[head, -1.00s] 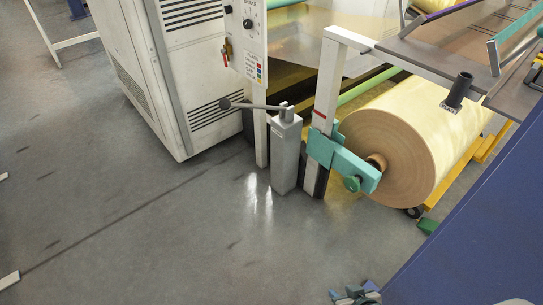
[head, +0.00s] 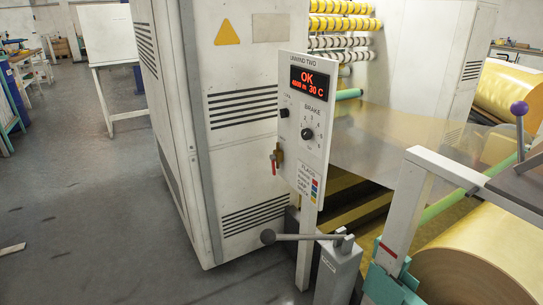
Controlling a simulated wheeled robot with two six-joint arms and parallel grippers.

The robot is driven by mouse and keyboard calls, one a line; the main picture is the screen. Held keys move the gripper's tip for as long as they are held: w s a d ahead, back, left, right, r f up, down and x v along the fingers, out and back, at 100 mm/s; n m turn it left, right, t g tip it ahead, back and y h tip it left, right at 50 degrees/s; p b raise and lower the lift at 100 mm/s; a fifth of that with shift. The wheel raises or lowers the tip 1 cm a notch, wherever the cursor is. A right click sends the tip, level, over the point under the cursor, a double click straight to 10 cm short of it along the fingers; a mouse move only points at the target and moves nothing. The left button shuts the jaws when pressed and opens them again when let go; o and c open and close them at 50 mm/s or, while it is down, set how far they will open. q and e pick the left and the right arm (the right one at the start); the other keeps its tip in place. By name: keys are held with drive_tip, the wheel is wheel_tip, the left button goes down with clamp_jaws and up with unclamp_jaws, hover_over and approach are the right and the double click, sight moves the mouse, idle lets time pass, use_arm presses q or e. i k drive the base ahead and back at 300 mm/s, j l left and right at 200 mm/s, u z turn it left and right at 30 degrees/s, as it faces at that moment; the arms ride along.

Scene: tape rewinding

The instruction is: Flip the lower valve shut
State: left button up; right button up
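A small valve with a red handle (head: 273,161) and a brass-coloured body (head: 279,151) sits low on the left edge of the white control panel (head: 318,150). Its handle hangs roughly downward. A black knob (head: 284,113) is above it on the same panel; I see no second red-handled valve. Neither of my grippers is in view, and nothing touches the valve.
A grey post (head: 338,274) with a long lever (head: 300,237) stands in front of the panel, its ball end reaching left. A white cabinet (head: 238,180) is behind. A large yellow roll (head: 485,262) is at right.

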sight(273, 157)
drive_tip(key=i+j+u, duration=0.2)
drive_tip(key=i+u, duration=0.65)
drive_tip(key=k+j, duration=0.05)
